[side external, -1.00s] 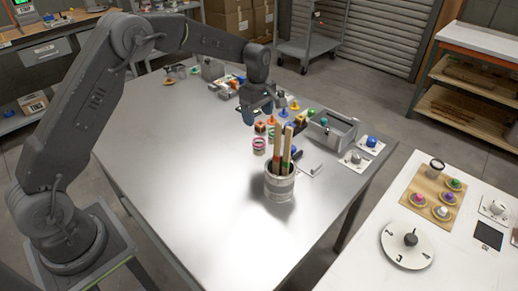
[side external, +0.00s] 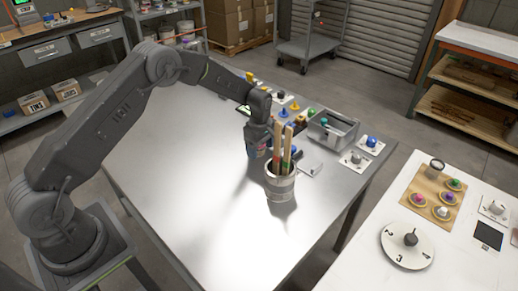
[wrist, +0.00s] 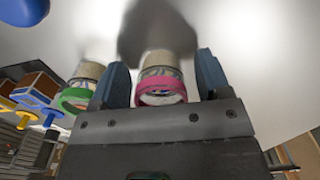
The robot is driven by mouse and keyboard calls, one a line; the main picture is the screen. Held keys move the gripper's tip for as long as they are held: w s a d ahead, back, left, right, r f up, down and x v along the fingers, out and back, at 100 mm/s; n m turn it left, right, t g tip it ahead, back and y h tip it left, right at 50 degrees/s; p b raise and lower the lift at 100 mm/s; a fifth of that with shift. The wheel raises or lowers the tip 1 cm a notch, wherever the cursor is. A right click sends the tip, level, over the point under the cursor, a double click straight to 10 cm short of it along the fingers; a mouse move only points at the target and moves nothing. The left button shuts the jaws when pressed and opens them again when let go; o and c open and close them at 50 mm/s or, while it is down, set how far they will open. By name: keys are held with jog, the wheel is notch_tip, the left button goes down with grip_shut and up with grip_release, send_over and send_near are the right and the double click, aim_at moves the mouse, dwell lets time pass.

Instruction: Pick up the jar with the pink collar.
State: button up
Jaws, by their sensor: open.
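The jar with the pink collar (wrist: 161,88) shows in the wrist view, between the two fingers of my gripper (wrist: 161,75). A gap shows on each side between the jar and the blue-grey fingers, so the jaws are open around it. In the side external view my gripper (side external: 258,148) is low over the table and mostly hides this jar. A jar with a green collar (wrist: 76,98) stands just outside the left finger in the wrist view.
A can holding upright wooden sticks (side external: 281,185) stands close to my gripper on the near side. A grey open bin (side external: 333,128) is farther right. Several coloured knobbed items stand behind. The near left of the metal table (side external: 190,200) is clear.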

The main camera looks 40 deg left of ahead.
jog(key=shift+f, duration=0.3)
jog(key=shift+c, duration=0.5)
jog(key=c, duration=0.9)
jog(key=shift+r, duration=0.2)
jog(key=shift+r, duration=1.4)
jog(key=s+a+r, duration=0.6)
jog(key=a+r, duration=0.1)
jog(key=a, duration=0.3)
jog(key=shift+r, duration=0.4)
